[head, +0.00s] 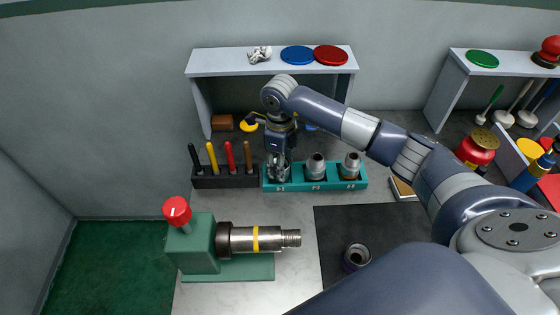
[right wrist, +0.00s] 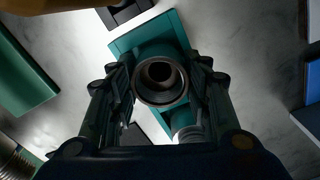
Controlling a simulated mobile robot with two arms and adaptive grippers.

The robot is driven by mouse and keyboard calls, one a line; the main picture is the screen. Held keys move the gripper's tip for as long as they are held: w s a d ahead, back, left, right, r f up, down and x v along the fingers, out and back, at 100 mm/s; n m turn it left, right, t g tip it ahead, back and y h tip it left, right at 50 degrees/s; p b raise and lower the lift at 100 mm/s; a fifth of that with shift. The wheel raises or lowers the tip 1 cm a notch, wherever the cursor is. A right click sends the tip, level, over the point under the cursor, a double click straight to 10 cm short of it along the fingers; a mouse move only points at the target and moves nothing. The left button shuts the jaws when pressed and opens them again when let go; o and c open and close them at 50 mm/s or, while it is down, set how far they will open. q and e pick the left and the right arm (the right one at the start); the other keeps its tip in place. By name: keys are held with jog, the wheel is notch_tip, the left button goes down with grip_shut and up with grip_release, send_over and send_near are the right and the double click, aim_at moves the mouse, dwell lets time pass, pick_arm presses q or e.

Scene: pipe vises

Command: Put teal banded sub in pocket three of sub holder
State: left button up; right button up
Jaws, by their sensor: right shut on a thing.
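The teal sub holder (head: 318,187) stands on the bench with pockets in a row. Grey metal subs stand upright in its middle pocket (head: 316,166) and its right pocket (head: 350,165). My right gripper (head: 279,172) points down at the left pocket, shut on a sub. In the right wrist view that sub (right wrist: 160,82) shows end-on as a dark ring between the fingers of the gripper (right wrist: 160,90), with the holder (right wrist: 128,42) beneath. Its band is hidden, and I cannot tell how deep it sits. My left gripper is not in view.
A green vise (head: 195,245) holds a yellow-banded pipe (head: 262,239) at the front left. A dark ring-shaped part (head: 356,257) stands on the black mat (head: 335,225). A marker rack (head: 226,181) adjoins the holder's left end. A shelf (head: 225,62) stands behind.

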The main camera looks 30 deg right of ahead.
jog(key=shift+f, duration=0.2)
jog(key=o, duration=1.4)
jog(key=shift+c, duration=0.2)
jog(key=shift+r, duration=0.2)
notch_tip(320, 180, up, 12)
jog(key=b, duration=0.3)
jog(key=shift+b, duration=0.3)
jog(key=shift+s, duration=0.1)
